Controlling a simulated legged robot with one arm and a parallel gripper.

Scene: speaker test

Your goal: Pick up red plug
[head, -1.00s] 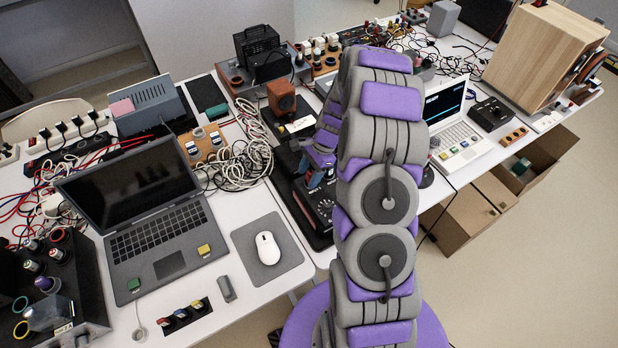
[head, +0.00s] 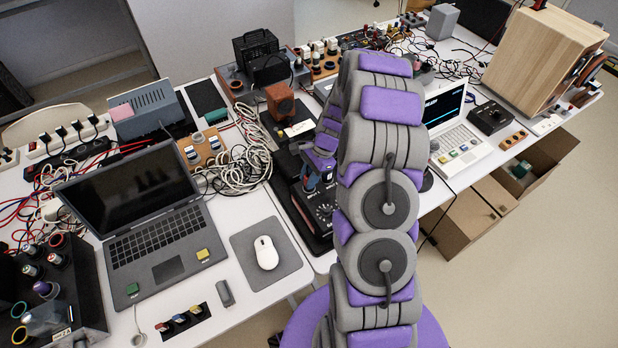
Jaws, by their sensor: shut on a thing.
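My gripper (head: 313,181) shows small and partly hidden at the end of my purple and grey arm, left of the arm's big joints. It is low over a black device with knobs and dials (head: 321,211) at the middle of the desks. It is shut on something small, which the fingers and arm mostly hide. I cannot make out a red plug clearly there, nor tell whether the held thing is clear of the device.
An open dark laptop (head: 163,247) and a white mouse (head: 266,252) on a grey pad lie left of the device. An orange-brown box (head: 280,101) stands just behind it. Loose white cables (head: 232,170) lie left of it. A white laptop (head: 460,143) stands at the right.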

